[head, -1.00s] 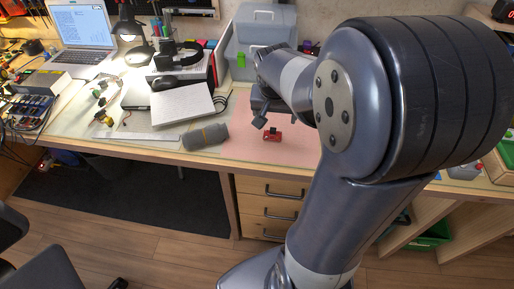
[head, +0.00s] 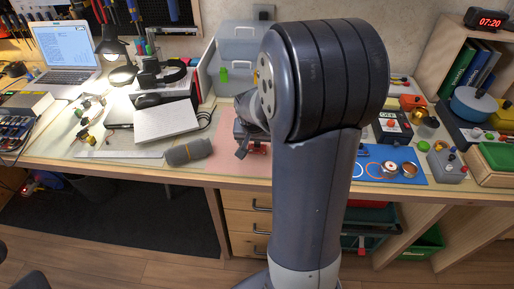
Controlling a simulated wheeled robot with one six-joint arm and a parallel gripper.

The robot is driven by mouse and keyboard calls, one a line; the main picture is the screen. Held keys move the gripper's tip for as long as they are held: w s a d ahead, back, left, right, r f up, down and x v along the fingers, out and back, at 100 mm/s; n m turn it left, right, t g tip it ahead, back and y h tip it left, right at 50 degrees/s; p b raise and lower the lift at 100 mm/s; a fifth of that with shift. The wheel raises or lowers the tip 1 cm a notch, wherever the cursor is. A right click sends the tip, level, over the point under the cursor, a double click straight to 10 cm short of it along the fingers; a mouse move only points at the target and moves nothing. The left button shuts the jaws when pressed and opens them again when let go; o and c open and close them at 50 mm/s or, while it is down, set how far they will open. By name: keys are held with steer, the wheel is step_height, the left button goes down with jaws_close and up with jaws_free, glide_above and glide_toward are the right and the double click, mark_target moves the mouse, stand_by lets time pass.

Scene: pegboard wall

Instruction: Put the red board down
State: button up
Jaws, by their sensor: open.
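The small red board (head: 259,148) lies on the pink mat (head: 214,150) on the workbench. My gripper (head: 243,146) is just to its left and above it, and is open. The gripper and arm hide part of the board. I cannot tell whether a finger touches the board.
A grey cylinder (head: 188,151) lies left of the mat. A clear storage box (head: 240,55) stands behind. Right of my arm are a blue mat (head: 395,176) with small round parts, and a meter-like device (head: 391,128). The bench's front edge is close to the board.

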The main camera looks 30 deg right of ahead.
steer(key=shift+x, duration=0.75)
steer(key=c, duration=1.1)
